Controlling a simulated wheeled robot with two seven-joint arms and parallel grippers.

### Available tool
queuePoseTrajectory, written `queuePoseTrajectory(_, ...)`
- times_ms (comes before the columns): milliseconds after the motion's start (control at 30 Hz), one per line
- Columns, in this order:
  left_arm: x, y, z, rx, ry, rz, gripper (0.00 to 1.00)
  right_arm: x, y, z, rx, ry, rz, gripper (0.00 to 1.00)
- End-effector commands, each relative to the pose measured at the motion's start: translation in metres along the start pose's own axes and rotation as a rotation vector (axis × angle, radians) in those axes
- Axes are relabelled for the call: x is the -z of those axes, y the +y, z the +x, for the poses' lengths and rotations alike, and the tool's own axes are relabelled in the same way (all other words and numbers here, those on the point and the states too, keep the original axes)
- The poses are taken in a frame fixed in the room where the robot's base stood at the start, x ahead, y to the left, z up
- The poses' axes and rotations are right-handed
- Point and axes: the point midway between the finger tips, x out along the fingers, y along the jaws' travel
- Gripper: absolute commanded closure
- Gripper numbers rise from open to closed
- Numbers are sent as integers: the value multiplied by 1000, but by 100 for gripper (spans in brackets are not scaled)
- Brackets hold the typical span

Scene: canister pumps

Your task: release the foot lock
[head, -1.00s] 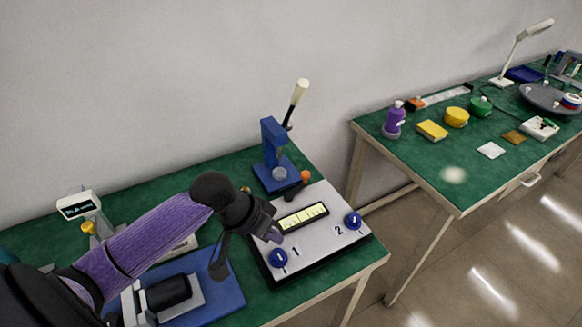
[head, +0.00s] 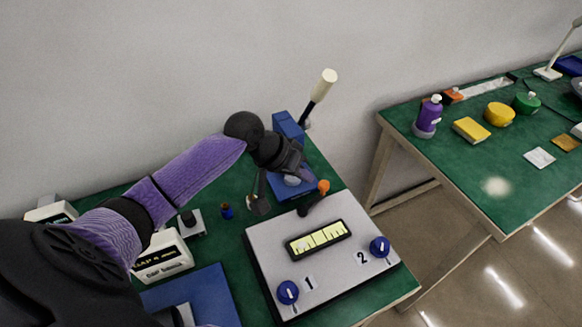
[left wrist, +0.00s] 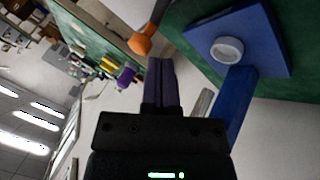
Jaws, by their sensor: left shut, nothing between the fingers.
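My left gripper (head: 304,176) is shut and empty, in front of the press and close to the lever. Its two fingers (left wrist: 161,62) lie together in the left wrist view. The gripper hides part of the press base and its pale round disc (left wrist: 228,50). My right gripper is out of view.
The press's long white-tipped handle (head: 322,85) rises behind the gripper. A grey panel (head: 345,277) with blue knobs lies in front. A scale (head: 163,257) stands left. A second green table (head: 470,165) holds a purple bottle (head: 428,117), beyond a floor gap.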

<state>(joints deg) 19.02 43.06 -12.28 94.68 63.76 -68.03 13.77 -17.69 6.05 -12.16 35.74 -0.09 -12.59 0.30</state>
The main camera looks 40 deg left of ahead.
Motion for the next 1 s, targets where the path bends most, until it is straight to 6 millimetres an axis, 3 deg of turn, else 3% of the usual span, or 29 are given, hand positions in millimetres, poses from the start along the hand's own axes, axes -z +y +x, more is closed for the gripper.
queuePoseTrajectory(167,0,0,16,0,0,0,100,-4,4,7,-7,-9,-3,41)
queuePoseTrajectory(500,0,0,16,0,-1,2,100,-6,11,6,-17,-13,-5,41)
queuePoseTrajectory(733,4,12,19,-93,-92,171,100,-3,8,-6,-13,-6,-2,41)
queuePoseTrajectory(800,4,16,19,-101,-97,183,100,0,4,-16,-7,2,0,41)
queuePoseTrajectory(1000,1,15,24,-98,-98,183,100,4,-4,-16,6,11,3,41)
